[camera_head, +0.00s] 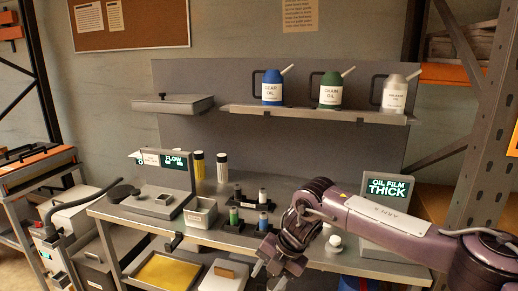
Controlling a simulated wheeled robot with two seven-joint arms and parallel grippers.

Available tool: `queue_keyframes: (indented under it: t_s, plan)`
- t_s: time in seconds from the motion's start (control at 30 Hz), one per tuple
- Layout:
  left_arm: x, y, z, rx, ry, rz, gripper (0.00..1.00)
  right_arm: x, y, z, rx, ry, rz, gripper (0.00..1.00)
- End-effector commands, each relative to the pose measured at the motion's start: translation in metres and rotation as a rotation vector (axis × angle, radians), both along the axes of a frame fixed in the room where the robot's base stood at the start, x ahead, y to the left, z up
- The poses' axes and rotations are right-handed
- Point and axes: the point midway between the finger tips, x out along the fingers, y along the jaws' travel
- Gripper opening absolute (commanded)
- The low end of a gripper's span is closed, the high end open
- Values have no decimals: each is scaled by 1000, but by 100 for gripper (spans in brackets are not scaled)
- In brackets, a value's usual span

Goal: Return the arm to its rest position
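My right arm (385,224), purple and marked "ARM A", comes in from the right and reaches across the front of the bench. Its dark wrist (312,205) bends downward. My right gripper (269,275) hangs low near the bench's front edge, its two pale fingertips apart with nothing seen between them. The lower part is close to the bottom of the picture. My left arm and gripper are not in view.
A grey bench (300,189) carries small bottles in dark holders (248,225), a grey bin (200,212) and an "OIL FILM THICK" display (391,188). Blue (272,78), green (330,80) and whitish (394,83) oil cans stand on the shelf. A yellow-bottomed tray (168,274) is below.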

Motion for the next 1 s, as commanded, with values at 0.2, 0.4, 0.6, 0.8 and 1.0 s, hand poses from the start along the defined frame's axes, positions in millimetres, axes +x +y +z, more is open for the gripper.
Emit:
queue_keyframes:
  t_s: [0.2,0.4,0.6,0.8,1.0]
  plan:
    - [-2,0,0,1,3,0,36,-4,73,-74,332,99,-196,50]
    - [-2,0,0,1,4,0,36,-5,91,-152,572,216,-539,50]
    - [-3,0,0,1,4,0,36,-31,53,-267,676,341,-999,50]
    - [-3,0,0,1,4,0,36,-102,-15,-384,630,427,-1441,50]
    - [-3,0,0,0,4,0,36,-207,-81,-475,496,474,-1796,50]
